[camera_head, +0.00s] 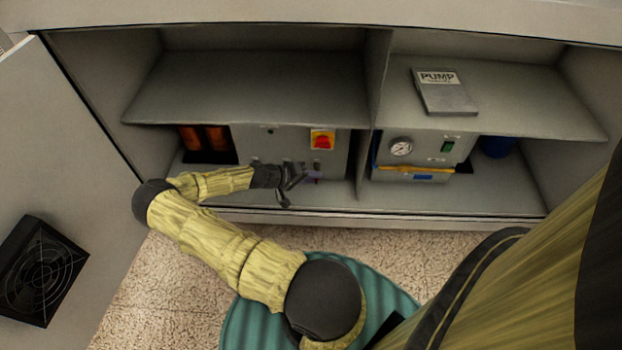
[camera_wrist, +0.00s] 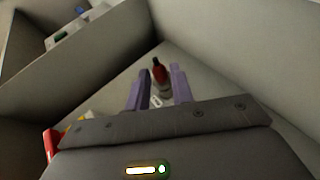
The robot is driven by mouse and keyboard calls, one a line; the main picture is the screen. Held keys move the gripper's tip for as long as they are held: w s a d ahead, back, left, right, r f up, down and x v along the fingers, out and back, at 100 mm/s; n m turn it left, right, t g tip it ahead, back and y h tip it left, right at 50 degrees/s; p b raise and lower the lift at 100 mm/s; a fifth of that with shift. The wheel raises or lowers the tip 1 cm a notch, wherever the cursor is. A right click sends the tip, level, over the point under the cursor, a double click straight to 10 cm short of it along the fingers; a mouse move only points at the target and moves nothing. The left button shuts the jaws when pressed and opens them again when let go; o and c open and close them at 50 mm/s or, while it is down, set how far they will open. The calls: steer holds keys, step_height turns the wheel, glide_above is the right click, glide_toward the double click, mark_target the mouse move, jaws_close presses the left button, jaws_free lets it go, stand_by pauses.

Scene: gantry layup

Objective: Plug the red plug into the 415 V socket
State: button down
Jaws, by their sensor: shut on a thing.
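The red plug (camera_wrist: 160,74) shows in the wrist view between the two purple fingers of my gripper (camera_wrist: 160,82). It has a dark end, a pale grey part and a small white tag (camera_wrist: 157,102) beside it. My gripper is shut on it. In the head view my gripper (camera_head: 296,178) is low in the left bay, in front of the grey power box (camera_head: 253,143). The plug cannot be made out there. Small dark fittings on the box front are partly hidden by my gripper. I cannot tell which is the 415 V socket or read any label.
A red and yellow switch (camera_head: 322,139) is on the power box. The pump unit (camera_head: 425,150) with a gauge stands in the right bay, past a divider (camera_head: 372,110). A shelf (camera_head: 245,90) hangs over the box. An open door (camera_head: 60,150) is at left.

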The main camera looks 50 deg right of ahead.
steer(key=shift+w+d, duration=0.35)
steer(key=shift+d, duration=0.1)
steer(key=c, duration=1.1)
jaws_free()
steer(key=p+v, duration=0.5)
steer(key=v, duration=1.2)
steer(key=shift+w+a+r, duration=0.1)
steer(key=shift+w+r, duration=0.05)
